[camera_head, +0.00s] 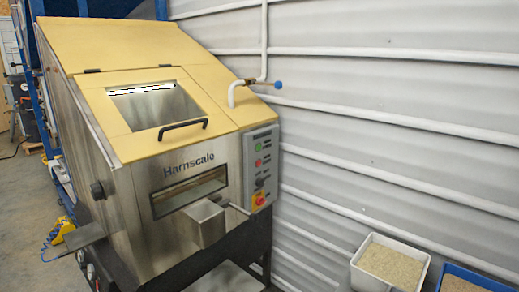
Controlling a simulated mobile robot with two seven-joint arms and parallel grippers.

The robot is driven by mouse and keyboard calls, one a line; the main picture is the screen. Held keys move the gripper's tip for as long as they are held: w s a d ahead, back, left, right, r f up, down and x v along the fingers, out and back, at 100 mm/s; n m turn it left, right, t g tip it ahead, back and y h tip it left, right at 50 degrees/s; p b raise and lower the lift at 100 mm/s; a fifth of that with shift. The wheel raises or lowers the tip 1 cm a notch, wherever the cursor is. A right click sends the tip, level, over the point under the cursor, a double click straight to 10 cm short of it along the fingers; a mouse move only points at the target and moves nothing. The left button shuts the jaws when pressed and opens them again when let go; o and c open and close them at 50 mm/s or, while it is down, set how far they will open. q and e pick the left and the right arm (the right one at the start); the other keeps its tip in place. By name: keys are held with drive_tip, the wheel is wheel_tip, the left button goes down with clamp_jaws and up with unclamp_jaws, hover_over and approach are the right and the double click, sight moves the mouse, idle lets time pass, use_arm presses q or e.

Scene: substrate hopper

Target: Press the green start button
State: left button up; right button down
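The green start button (257,147) is a small round button near the top of the grey control panel (272,139). The panel is on the right front edge of the steel and yellow hopper machine (225,153). Below it are a red button (258,162), a dark knob (260,183) and a red mushroom button (259,200) on a yellow base. Nothing covers the green button. Neither of my grippers is in view.
The yellow lid has a closed window hatch with a black handle (183,132). A white bin of grain (388,264) stands lower right, beside a blue bin (470,280). A ribbed wall runs behind.

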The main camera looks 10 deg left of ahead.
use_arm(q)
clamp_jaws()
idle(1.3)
